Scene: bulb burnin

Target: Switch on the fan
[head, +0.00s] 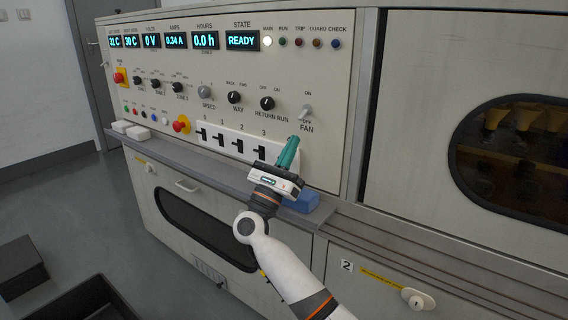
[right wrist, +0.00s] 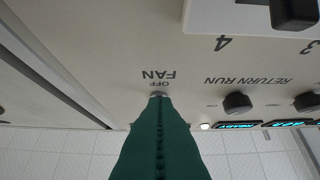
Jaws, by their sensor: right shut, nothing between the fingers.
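The fan switch (head: 305,112) is a small toggle on the right part of the control panel, with ON printed above it and OFF below it. I cannot tell clearly which way its lever leans. My right gripper (head: 295,139) has teal fingers pointing up at the panel, just below the FAN label. In the right wrist view, which shows the panel upside down, the shut fingers (right wrist: 160,98) cover most of the fan switch; a bit of its metal (right wrist: 155,93) shows at the fingertips, by the OFF label. Whether they touch is unclear. My left gripper is out of view.
A white plate with several black switches (head: 231,142) lies left of my gripper. A grey ledge (head: 225,172) runs below, with a blue block (head: 307,201) beside my wrist.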

